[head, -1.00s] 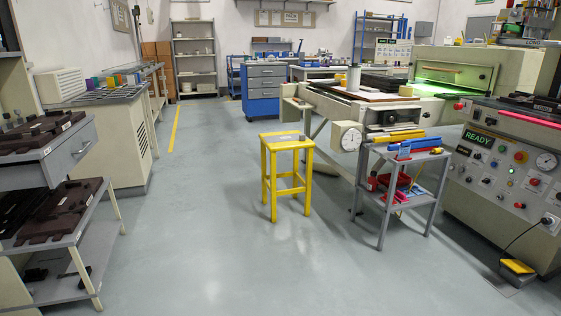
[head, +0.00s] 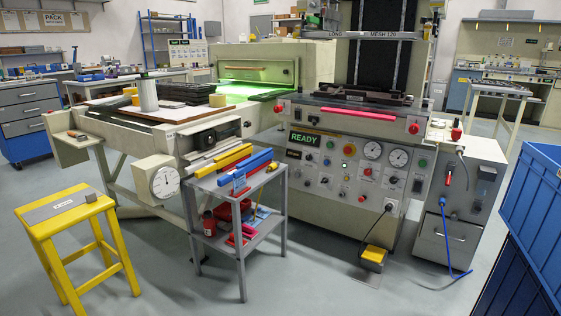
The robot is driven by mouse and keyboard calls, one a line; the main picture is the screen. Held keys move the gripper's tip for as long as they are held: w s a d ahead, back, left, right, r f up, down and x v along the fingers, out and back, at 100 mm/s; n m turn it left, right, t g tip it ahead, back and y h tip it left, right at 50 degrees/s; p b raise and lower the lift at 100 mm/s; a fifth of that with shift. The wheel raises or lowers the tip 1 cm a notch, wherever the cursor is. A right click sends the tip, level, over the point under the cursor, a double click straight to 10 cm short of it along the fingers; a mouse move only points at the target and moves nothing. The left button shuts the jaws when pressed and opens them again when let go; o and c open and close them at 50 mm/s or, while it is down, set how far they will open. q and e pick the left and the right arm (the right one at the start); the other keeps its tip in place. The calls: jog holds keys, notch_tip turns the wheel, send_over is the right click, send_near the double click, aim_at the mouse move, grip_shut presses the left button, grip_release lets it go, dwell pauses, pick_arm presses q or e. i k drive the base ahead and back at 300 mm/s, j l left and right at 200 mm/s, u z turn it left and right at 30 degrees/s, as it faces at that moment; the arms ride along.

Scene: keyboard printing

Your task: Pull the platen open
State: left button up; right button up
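The cream press (head: 330,150) stands right of centre with a lit READY display (head: 305,140). A slab with dark blocks on it (head: 360,95), which looks like the platen, sits at the top of its front. A long pink-red bar (head: 357,114) runs along the slab's front edge. It looks like the handle, with a red knob near each end. The slab sits back over the control panel, under a tall dark upright panel (head: 367,70). Neither of my grippers is in view.
A grey cart (head: 238,250) with coloured bars stands front left of the press, beside a yellow stool (head: 78,240). A yellow foot pedal (head: 373,258) lies on the floor before the press. Blue crates (head: 535,215) stand at right. The floor between pedal and stool is partly clear.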

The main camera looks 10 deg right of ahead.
aim_at(370, 110)
jog(key=i+l+z, duration=0.1)
jog(key=i+z, duration=0.25)
jog(key=i, duration=0.15)
jog(key=i+z, duration=0.4)
jog(key=i, duration=0.05)
